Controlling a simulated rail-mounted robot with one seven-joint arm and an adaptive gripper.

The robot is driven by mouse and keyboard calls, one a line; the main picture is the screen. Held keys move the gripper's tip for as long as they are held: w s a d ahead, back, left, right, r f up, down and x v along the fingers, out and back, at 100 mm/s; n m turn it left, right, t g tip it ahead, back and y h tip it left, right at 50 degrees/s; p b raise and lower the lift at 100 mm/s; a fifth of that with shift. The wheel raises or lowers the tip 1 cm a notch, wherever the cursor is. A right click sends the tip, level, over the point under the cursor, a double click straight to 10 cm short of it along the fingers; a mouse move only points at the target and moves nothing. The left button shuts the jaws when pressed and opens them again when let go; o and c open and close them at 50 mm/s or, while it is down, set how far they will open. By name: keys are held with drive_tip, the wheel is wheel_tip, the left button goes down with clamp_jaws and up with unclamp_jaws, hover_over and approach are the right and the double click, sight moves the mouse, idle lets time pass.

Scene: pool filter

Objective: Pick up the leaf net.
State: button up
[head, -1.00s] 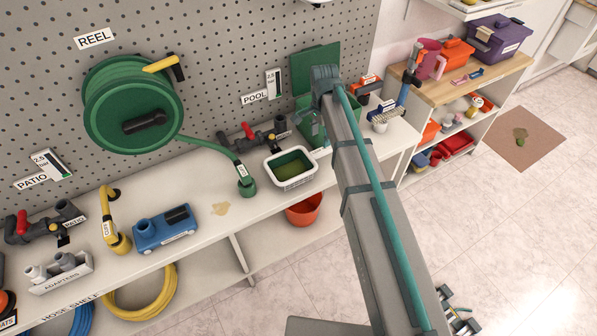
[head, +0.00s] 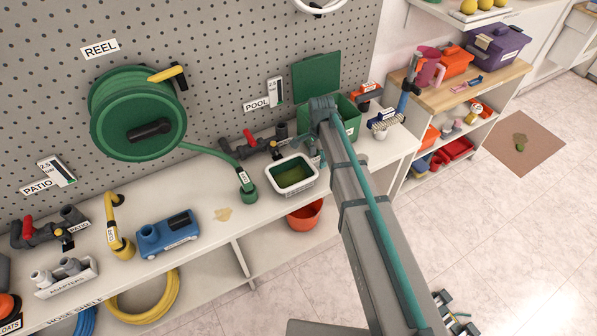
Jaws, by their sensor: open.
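I cannot pick out the leaf net for sure. A white-rimmed hoop (head: 322,6) on the pegboard is cut off by the top edge of the head view; I cannot tell whether it is the net. My arm reaches from the bottom right to the shelf, its bend in front of the green bin (head: 349,121). My gripper (head: 314,152) is open, small and partly hidden by the arm. It appears just right of and above the white tub (head: 292,174) with green contents. I cannot tell whether it touches anything.
The shelf (head: 210,242) also holds a blue pump (head: 167,236), a yellow pipe (head: 118,232) and pool valve (head: 262,146). A green hose reel (head: 138,112) hangs above. An orange bucket (head: 305,214) stands below.

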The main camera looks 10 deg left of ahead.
drive_tip(key=shift+f, duration=1.3)
clamp_jaws()
